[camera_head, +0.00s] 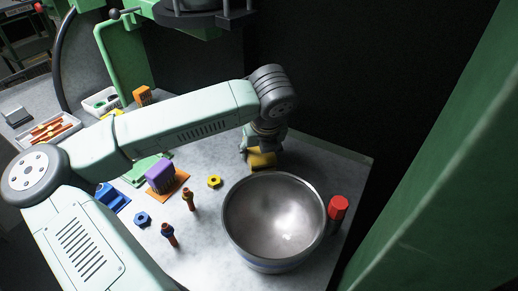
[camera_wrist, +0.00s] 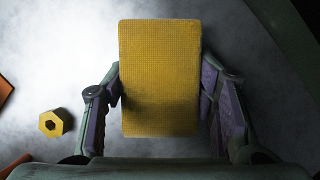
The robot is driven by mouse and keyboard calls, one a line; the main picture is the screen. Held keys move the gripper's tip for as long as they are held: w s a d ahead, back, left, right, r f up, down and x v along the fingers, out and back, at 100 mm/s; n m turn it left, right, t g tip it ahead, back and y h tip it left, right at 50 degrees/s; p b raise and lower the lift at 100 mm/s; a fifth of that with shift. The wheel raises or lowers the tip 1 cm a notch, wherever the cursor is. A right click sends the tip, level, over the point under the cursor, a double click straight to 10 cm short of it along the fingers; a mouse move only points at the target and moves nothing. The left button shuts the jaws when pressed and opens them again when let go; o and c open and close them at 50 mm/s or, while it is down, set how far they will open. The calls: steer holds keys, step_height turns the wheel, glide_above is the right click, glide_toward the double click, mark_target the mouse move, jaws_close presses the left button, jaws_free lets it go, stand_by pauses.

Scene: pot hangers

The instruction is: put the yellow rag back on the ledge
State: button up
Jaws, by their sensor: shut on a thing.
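The yellow rag (camera_wrist: 160,45) is a thick, rectangular, waffle-textured piece that fills the middle of the wrist view. My gripper (camera_wrist: 162,82) is shut on it, with one finger against its left side and one against its right. In the head view the yellow rag (camera_head: 263,160) shows below my gripper (camera_head: 262,149), just behind the metal bowl, over the far part of the grey worktop (camera_head: 320,160). I cannot tell whether it touches the worktop. No separate ledge can be made out with certainty.
The large metal bowl (camera_head: 272,218) stands close in front of the rag, with a red-capped item (camera_head: 338,207) to its right.

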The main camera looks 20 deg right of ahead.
steer(key=o, duration=1.4)
steer(key=shift+c, duration=0.2)
steer(key=shift+r, duration=0.1)
steer(key=shift+r+p, duration=0.2)
steer(key=shift+p, duration=0.25)
steer(key=b+v, duration=0.2)
steer(key=v, duration=0.9)
steer(key=shift+s+r, duration=0.15)
steer(key=shift+r, duration=0.2)
